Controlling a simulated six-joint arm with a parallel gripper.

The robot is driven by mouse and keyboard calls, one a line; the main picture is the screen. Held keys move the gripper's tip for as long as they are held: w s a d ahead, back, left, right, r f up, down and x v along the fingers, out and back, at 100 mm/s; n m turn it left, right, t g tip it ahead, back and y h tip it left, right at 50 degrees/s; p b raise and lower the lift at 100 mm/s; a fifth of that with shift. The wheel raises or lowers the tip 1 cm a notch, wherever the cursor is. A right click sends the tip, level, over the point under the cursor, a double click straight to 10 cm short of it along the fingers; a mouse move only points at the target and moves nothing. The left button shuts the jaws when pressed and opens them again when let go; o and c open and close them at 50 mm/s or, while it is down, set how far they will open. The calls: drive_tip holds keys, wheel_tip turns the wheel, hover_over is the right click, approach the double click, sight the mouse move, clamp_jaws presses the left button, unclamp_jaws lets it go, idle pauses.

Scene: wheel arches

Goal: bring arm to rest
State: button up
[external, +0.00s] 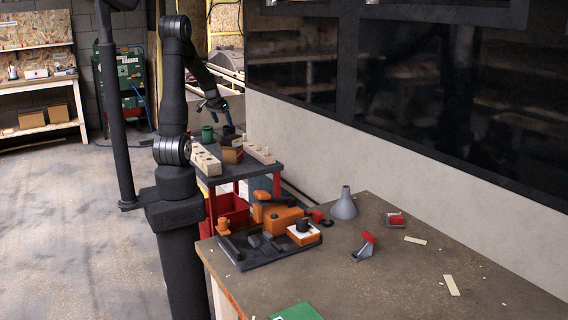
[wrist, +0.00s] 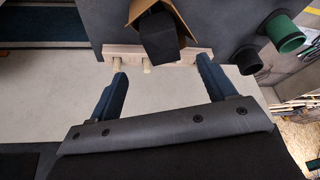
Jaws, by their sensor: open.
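My gripper (external: 217,115) is raised above a small dark-topped cart (external: 240,173), with my arm bent over at the top. In the wrist view my gripper (wrist: 162,72) has its two blue fingers spread wide, with nothing between them. Beyond the fingertips lie a pale wooden strip with pegs (wrist: 205,57) and an open cardboard box (wrist: 135,10) with a dark block (wrist: 160,42) in it. The box also shows in the external view (external: 232,155). The gripper appears apart from all of these.
A green cup (external: 207,133) stands on the cart, beside a black cup (wrist: 247,60) in the wrist view. Wooden blocks (external: 206,160) lie at the cart's edges. The workbench (external: 400,290) holds a dark tray (external: 255,258) with orange parts and a grey funnel (external: 345,204).

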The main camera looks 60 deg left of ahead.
sight(229, 137)
drive_tip(key=x, duration=1.1)
drive_tip(key=shift+f, duration=0.35)
wheel_tip(229, 137, up, 3)
drive_tip(key=shift+f, duration=0.25)
drive_tip(key=shift+r, duration=0.6)
drive_tip(key=shift+f, duration=0.1)
